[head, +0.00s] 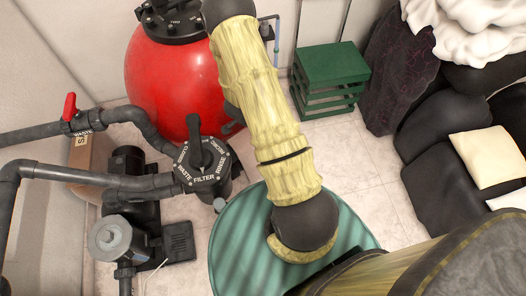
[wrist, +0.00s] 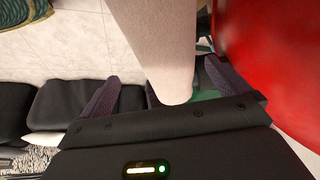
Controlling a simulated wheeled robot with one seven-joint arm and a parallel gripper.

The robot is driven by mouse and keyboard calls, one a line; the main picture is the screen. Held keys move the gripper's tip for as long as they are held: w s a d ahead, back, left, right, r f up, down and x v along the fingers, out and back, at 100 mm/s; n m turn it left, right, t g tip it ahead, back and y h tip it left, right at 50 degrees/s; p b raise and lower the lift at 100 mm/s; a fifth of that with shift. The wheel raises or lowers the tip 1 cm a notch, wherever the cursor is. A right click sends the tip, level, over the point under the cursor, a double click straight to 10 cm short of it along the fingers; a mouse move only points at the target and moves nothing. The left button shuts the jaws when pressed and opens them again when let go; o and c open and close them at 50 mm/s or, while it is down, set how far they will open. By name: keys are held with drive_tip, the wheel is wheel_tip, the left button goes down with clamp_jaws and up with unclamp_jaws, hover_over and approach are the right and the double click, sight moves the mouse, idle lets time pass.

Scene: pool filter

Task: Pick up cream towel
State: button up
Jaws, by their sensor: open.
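In the wrist view, a long, pale cream form with a finely textured surface (wrist: 155,45) runs from the top edge down between my fingers and ends in a rounded tip near the palm. It looks like the cream towel, though I cannot see its whole shape. My gripper (wrist: 161,72) is open, with one dark finger on each side of this form. There are visible gaps between it and both fingers. In the head view, my forearm passes out of the top edge, and neither my gripper nor this cream form shows there.
A red filter tank (head: 172,78) stands close to my arm and fills the right of the wrist view (wrist: 275,55). A green crate (head: 330,75) stands behind. A black sofa (head: 440,185) with a cream cushion (head: 488,157) is at right. Pipes and a pump (head: 130,205) stand at left.

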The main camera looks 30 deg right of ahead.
drive_tip(key=shift+s+d, duration=0.1)
drive_tip(key=shift+f, duration=0.1)
drive_tip(key=shift+w+b+x, duration=0.15)
drive_tip(key=shift+b+x, duration=0.25)
drive_tip(key=shift+x, duration=0.9)
drive_tip(key=shift+w+b+x, duration=0.15)
drive_tip(key=shift+b+x, duration=0.25)
drive_tip(key=shift+x, duration=0.9)
drive_tip(key=shift+f, duration=0.2)
drive_tip(key=c, duration=1.3)
drive_tip(key=shift+r, duration=0.1)
